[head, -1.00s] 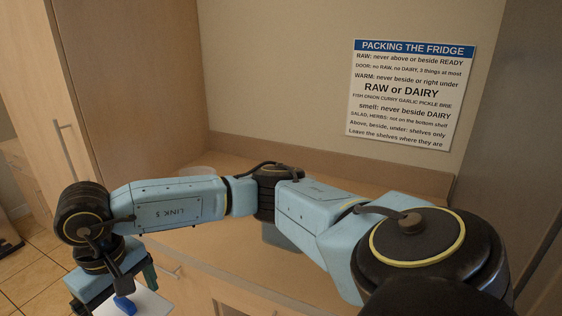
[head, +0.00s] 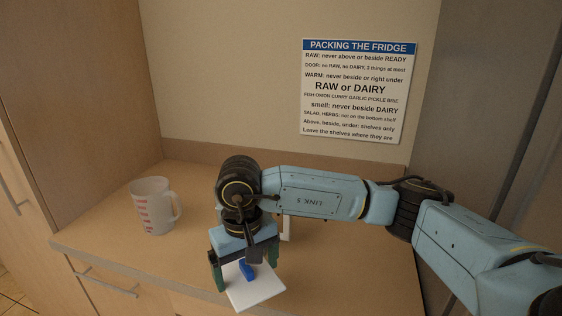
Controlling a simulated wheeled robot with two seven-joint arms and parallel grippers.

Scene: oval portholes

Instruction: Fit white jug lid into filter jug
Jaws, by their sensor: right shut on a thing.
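My right gripper (head: 247,270) is shut on the white jug lid (head: 260,291), a flat white square plate with a blue piece on top. The dark green fingers stand at two sides of the lid. The lid is held in front of the worktop, apart from other things in the picture. Behind the gripper and forearm, a small white upright part (head: 287,225) shows; it may belong to the filter jug, but most of it is hidden. My left gripper is not in view.
A translucent measuring jug (head: 153,207) with red marks and a handle stands on the left of the wooden worktop (head: 110,232). A wall sign (head: 358,92) hangs behind. Tall panels bound both sides. Worktop between measuring jug and arm is clear.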

